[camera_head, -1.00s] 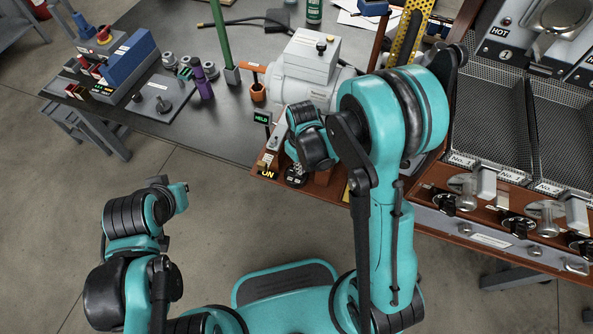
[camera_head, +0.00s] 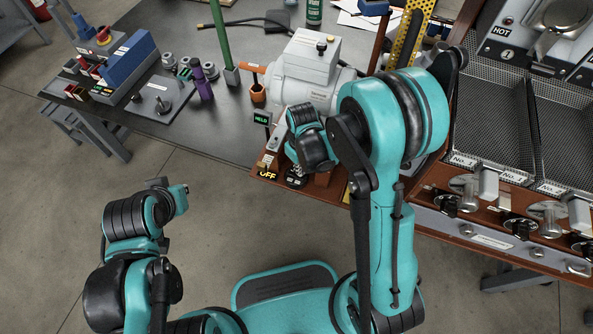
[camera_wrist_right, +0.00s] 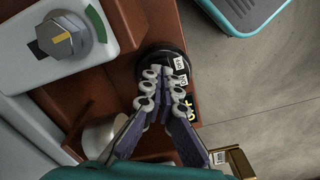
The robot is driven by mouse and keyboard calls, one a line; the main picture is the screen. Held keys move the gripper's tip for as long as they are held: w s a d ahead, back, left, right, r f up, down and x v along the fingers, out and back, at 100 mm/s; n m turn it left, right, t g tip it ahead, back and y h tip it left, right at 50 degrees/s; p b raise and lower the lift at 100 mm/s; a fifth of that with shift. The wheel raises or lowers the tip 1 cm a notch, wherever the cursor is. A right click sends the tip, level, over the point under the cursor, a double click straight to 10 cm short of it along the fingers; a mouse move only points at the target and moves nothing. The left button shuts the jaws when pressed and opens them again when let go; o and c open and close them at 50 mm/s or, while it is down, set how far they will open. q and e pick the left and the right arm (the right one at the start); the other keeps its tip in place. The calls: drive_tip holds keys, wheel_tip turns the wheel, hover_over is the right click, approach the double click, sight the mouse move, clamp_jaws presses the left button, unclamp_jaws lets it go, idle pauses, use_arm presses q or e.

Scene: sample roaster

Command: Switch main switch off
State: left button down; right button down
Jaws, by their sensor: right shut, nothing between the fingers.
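The main switch is a round black knob (camera_head: 295,182) on the brown board's front edge. It also shows in the right wrist view (camera_wrist_right: 143,64), with small white labels beside it. A black sign with yellow letters (camera_head: 267,174) next to it reads OFF; its edge shows in the right wrist view (camera_wrist_right: 194,106). My right gripper (camera_wrist_right: 163,76) is shut and empty, its fingertips over the switch and hiding part of it. I cannot tell whether they touch. In the head view, my right wrist hides most of that gripper. My left arm's end (camera_head: 165,187) is folded at the left; its fingers are not clear.
A small sign reading HELD (camera_head: 262,118) stands behind the switch. A grey motor-like machine (camera_head: 305,75) is behind my right wrist. A grey knob (camera_wrist_right: 58,36) with a green mark is beside the switch. Trays and levers lie to the right. The floor in front is clear.

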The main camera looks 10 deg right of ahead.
wheel_tip(320, 180, up, 6)
drive_tip(key=p, duration=0.4)
drive_tip(key=shift+r, duration=0.25)
idle(0.4)
drive_tip(key=s+d+r+m+t, duration=0.2)
drive_tip(key=s+r, duration=0.3)
drive_tip(key=r, duration=0.4)
drive_tip(key=s+d+r+m+t, duration=0.2)
drive_tip(key=s+r+t, duration=0.3)
drive_tip(key=r, duration=0.4)
drive_tip(key=shift+s+d+r+m, duration=0.2)
drive_tip(key=shift+d+m, duration=0.15)
drive_tip(key=shift+m, duration=0.25)
